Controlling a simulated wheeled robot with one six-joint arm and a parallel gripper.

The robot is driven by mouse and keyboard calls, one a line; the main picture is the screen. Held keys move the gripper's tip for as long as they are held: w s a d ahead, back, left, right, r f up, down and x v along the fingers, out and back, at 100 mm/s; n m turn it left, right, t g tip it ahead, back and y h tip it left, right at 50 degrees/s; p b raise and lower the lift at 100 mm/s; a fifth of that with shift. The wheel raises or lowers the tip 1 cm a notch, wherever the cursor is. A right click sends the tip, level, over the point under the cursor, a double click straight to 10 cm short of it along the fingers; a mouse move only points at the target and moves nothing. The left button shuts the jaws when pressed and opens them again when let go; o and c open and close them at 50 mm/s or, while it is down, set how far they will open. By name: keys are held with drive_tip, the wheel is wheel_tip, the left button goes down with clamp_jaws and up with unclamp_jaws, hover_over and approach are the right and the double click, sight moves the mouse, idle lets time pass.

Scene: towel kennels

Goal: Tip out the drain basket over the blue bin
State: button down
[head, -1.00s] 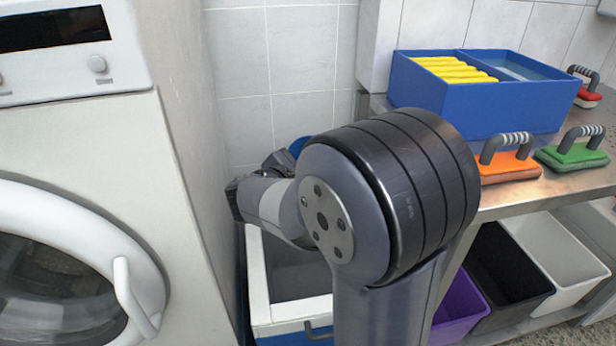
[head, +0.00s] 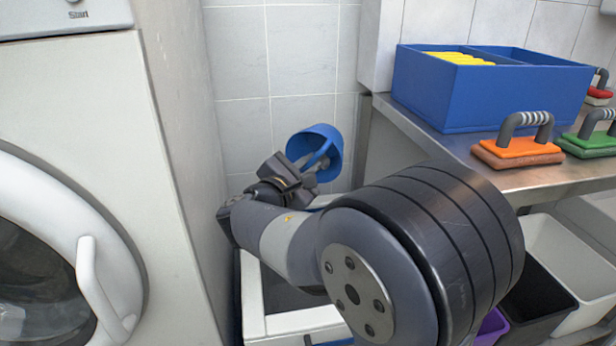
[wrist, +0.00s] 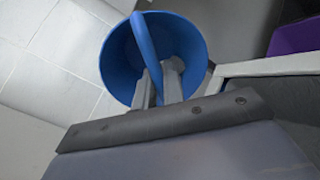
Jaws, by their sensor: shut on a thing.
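The blue drain basket (head: 308,137) is tipped on its side in the air, near the tiled wall. My gripper (head: 316,168) is shut on its handle (head: 319,153). The wrist view looks into the open mouth of the basket (wrist: 117,62), with the handle arching across it and my gripper's fingers (wrist: 160,78) in front. No contents can be made out inside. The blue bin with a white rim (head: 290,322) stands on the floor below my arm, which hides part of it. In the wrist view, a white rim (wrist: 270,66) shows at the right.
A washing machine (head: 80,140) stands close on the left. A steel bench (head: 420,130) on the right carries a blue divided box (head: 490,100) and scrubbers with orange (head: 520,148) and green tops. Purple, black and white bins (head: 570,265) sit under it.

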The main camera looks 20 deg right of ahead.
drive_tip(key=shift+f+t+h+b, duration=0.55)
drive_tip(key=shift+h+b, duration=0.25)
drive_tip(key=shift+b, duration=1.65)
drive_tip(key=shift+d+r, duration=0.1)
drive_tip(key=shift+w+m+t+h, duration=0.1)
drive_tip(key=shift+m+t+h, duration=0.45)
drive_tip(key=shift+h, duration=0.55)
drive_tip(key=shift+p, duration=0.35)
drive_tip(key=y+p, duration=0.1)
drive_tip(key=p, duration=0.1)
drive_tip(key=shift+r+n+p, duration=0.25)
drive_tip(key=shift+r+p, duration=0.05)
drive_tip(key=shift+r, duration=0.05)
drive_tip(key=y+p, duration=0.1)
drive_tip(key=p, duration=0.3)
drive_tip(key=g+y+p, duration=0.1)
drive_tip(key=p, duration=0.3)
drive_tip(key=r+n+g+y+p, duration=0.1)
drive_tip(key=y+p, duration=0.1)
drive_tip(key=p, duration=0.2)
drive_tip(key=shift+r, duration=0.1)
